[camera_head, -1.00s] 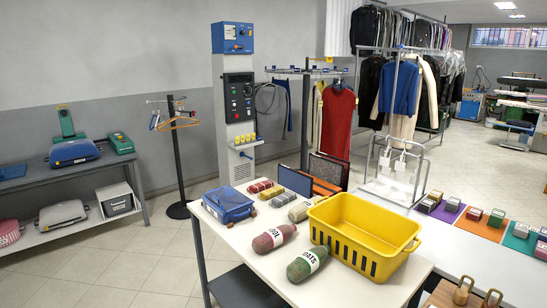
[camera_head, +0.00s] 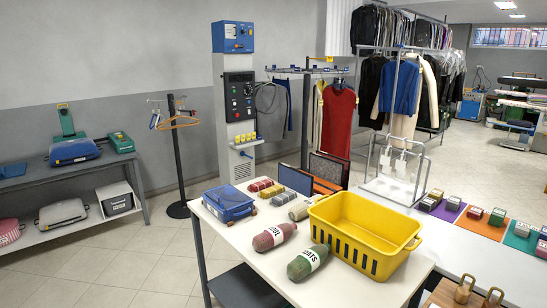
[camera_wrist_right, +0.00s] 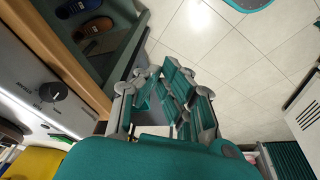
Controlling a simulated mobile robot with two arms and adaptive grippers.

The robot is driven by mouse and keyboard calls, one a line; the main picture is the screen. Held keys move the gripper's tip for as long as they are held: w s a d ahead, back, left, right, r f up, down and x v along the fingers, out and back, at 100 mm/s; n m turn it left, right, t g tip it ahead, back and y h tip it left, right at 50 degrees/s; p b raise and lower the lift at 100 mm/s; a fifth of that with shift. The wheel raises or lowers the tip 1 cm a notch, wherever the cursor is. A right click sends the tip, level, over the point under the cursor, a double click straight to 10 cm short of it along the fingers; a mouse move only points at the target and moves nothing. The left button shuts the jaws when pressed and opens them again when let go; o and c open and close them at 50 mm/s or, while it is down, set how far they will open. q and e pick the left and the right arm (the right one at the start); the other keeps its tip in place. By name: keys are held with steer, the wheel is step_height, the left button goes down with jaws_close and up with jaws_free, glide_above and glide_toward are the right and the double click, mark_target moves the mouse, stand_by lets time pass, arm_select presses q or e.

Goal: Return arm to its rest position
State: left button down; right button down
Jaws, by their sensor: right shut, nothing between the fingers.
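My right gripper (camera_wrist_right: 172,85) shows in the right wrist view, with teal pads and grey links. Its fingers are shut and nothing is held between them. Pale floor tiles lie beyond the fingers. Neither arm nor gripper shows in the head view, so my left gripper is not in view.
In the right wrist view, a panel with a black dial (camera_wrist_right: 53,91) and a dark shelf with shoes (camera_wrist_right: 92,27) are at the left. In the head view, a white table (camera_head: 345,287) bears a yellow crate (camera_head: 363,234), a blue case (camera_head: 229,203) and labelled bottles (camera_head: 307,263).

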steer(key=s+d+f+g+b, duration=0.15)
steer(key=s+f, duration=0.35)
steer(key=f, duration=1.1)
steer(key=s+f+b, duration=0.2)
steer(key=s+f, duration=0.3)
steer(key=f, duration=1.1)
steer(key=s+d+f+b, duration=0.1)
steer(key=s+f, duration=0.6)
steer(key=s, duration=0.2)
steer(key=shift+s+d+g, duration=0.25)
steer(key=shift+d+g, duration=0.1)
steer(key=shift+f, duration=0.1)
